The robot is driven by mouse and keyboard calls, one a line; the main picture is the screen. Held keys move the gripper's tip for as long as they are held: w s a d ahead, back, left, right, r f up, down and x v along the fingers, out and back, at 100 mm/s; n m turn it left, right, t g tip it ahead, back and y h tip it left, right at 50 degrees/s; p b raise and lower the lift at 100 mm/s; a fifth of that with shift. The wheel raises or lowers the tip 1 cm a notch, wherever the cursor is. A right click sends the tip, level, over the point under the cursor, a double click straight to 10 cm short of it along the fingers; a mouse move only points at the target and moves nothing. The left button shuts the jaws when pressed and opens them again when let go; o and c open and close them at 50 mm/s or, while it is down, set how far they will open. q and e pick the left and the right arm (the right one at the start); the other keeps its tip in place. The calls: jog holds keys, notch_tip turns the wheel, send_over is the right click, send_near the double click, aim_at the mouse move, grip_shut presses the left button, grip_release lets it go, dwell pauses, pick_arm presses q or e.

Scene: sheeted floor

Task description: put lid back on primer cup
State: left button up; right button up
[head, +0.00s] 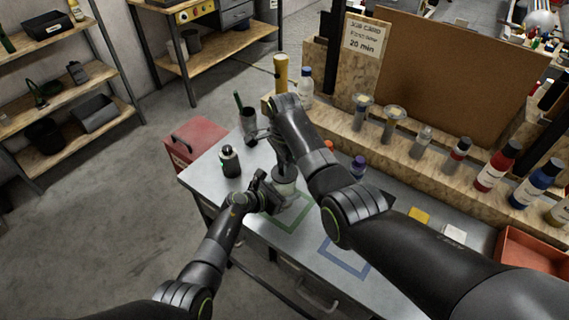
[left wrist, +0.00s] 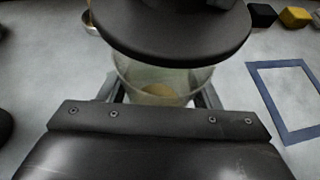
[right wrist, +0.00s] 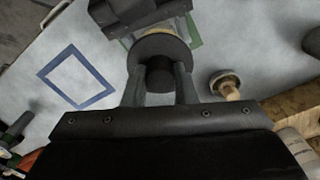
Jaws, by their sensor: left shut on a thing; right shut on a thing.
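The primer cup (head: 286,189) is a clear cup standing at the green outlined square on the grey table. Something yellowish shows inside it in the left wrist view (left wrist: 160,88). My left gripper (head: 270,194) is shut around the cup's side. The lid (head: 286,174), a dark disc with a knob, is over the cup's mouth. It fills the top of the left wrist view (left wrist: 172,48) and shows in the right wrist view (right wrist: 160,47). My right gripper (right wrist: 160,80) is shut on the lid's knob. I cannot tell whether lid and rim touch; the lid hides most of the rim.
A dark bottle (head: 230,161) and a grey cup with a green-handled tool (head: 248,121) stand left of the cup. A blue outlined square (head: 343,258) lies clear in front. A wooden shelf (head: 405,160) with bottles runs along the back.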

jog(key=shift+f, duration=0.9)
jog(key=shift+f, duration=0.6)
jog(key=o, duration=1)
jog(key=shift+o, duration=0.2)
notch_tip(320, 180, up, 12)
